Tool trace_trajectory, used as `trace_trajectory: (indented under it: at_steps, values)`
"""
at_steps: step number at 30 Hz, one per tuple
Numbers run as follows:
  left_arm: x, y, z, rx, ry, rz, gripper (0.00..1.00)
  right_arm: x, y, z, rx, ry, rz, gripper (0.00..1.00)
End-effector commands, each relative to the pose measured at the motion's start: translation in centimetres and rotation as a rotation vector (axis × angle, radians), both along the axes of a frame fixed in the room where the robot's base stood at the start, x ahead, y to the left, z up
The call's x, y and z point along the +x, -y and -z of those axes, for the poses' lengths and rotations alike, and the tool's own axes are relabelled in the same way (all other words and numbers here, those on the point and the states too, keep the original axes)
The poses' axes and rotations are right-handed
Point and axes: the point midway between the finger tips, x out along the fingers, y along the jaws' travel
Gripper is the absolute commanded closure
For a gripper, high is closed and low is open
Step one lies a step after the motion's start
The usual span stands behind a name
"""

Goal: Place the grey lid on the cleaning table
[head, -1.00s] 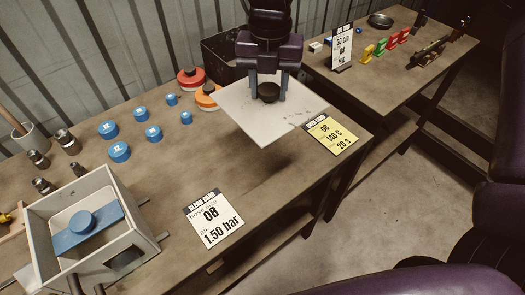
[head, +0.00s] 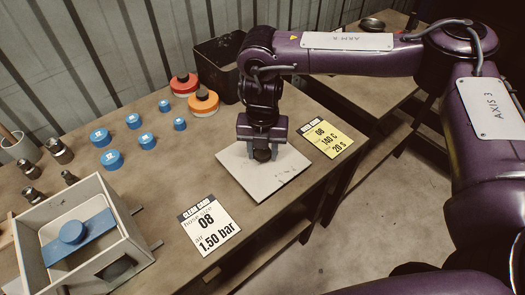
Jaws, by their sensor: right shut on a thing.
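The grey lid (head: 252,180) is a pale square plate with a dark knob (head: 262,155) on top. My right gripper (head: 262,150) points down and is shut on the knob. The lid lies flat over the cleaning table (head: 160,190), close to its front edge and just left of the yellow card. It looks at or very near the table top; I cannot tell if it touches. My left gripper is not in view.
An open grey box (head: 130,225) with a blue bar inside stands at lower left. A white card (head: 208,222) and a yellow card (head: 325,138) lie near the front edge. Blue caps (head: 100,137), two orange-red lids (head: 204,104) and a black bin (head: 215,72) are behind.

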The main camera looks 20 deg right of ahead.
Motion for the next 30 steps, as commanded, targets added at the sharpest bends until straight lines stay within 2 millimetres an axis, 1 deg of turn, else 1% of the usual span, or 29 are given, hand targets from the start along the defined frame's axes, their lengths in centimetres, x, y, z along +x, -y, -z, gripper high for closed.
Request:
trace_trajectory:
  at_steps: [3, 9, 13, 14, 18, 26, 28, 30]
  values:
    - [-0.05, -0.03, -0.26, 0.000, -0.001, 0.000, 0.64, 0.01, -0.03, 0.90, 0.000, 0.001, 0.000, 0.88]
    - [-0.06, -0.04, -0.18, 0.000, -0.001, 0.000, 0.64, 0.02, -0.03, 0.93, 0.000, 0.002, -0.001, 0.88]
    - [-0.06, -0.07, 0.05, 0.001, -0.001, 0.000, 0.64, 0.01, -0.04, 1.34, 0.001, 0.000, 0.000, 0.88]
    - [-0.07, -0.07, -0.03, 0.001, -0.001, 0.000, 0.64, 0.00, -0.02, 1.24, 0.001, 0.000, -0.001, 0.55]
    - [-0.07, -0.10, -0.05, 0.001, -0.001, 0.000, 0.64, -0.01, -0.01, 1.22, 0.000, 0.001, -0.001, 0.38]
    - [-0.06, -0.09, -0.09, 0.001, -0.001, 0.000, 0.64, 0.00, -0.01, 1.15, 0.000, 0.001, -0.001, 0.38]
    - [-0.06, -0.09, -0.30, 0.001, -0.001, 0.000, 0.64, 0.02, 0.00, 0.79, 0.000, 0.002, -0.001, 0.38]
    - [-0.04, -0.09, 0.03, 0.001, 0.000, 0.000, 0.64, 0.09, -0.02, 0.35, 0.001, 0.004, -0.001, 0.38]
